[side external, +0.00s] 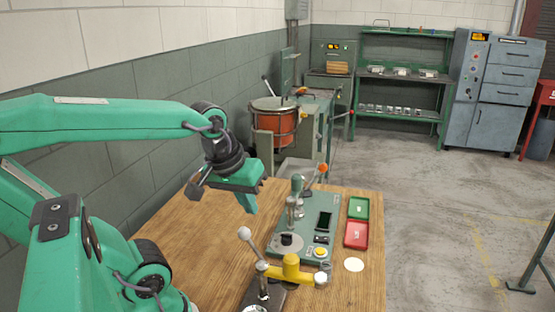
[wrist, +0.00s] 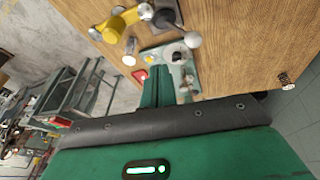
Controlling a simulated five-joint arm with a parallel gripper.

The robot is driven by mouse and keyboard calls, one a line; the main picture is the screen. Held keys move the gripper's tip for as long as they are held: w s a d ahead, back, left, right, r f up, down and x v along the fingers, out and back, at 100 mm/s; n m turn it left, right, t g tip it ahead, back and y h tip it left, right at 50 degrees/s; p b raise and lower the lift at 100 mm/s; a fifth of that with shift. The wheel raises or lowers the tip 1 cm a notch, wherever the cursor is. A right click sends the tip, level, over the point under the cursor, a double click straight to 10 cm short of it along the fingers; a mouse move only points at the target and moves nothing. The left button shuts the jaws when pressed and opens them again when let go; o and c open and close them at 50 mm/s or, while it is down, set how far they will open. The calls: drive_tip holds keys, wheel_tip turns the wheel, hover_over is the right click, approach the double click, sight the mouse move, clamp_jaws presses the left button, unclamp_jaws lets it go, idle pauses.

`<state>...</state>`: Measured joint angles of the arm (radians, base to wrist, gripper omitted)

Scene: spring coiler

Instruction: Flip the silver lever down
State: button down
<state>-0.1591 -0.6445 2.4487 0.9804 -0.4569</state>
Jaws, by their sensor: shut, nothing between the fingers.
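The silver lever (side external: 244,233) has a round grey ball on a thin rod. It stands on a dark base (side external: 250,297) at the table's front and tilts up and to the left in the side view. In the wrist view its ball (wrist: 193,39) shows near the top, right of centre. My gripper (side external: 249,206) is shut and empty. It points down above the table, behind the lever in the side view, and appears apart from it. In the wrist view my green fingers (wrist: 158,84) extend up the middle and partly cover the panel.
A yellow arm (side external: 291,267) with a silver end sits right beside the lever. The table's left side (side external: 195,250) looks clear.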

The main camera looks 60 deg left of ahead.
drive_tip(key=s+a+f+n+g, duration=0.1)
drive_tip(key=a+n, duration=0.4)
drive_tip(key=n, duration=0.6)
drive_tip(key=s+a+f+n+g+h, duration=0.1)
drive_tip(key=s+a+n+g, duration=0.2)
drive_tip(key=n, duration=0.8)
drive_tip(key=a, duration=0.2)
drive_tip(key=shift+a+f+g, duration=0.3)
drive_tip(key=shift+f, duration=0.15)
hover_over(253, 248)
drive_tip(key=s+a, duration=0.4)
wheel_tip(253, 248, down, 8)
drive_tip(key=shift+w+f, duration=0.2)
drive_tip(key=shift+w, duration=0.05)
drive_tip(key=shift+w+d, duration=0.1)
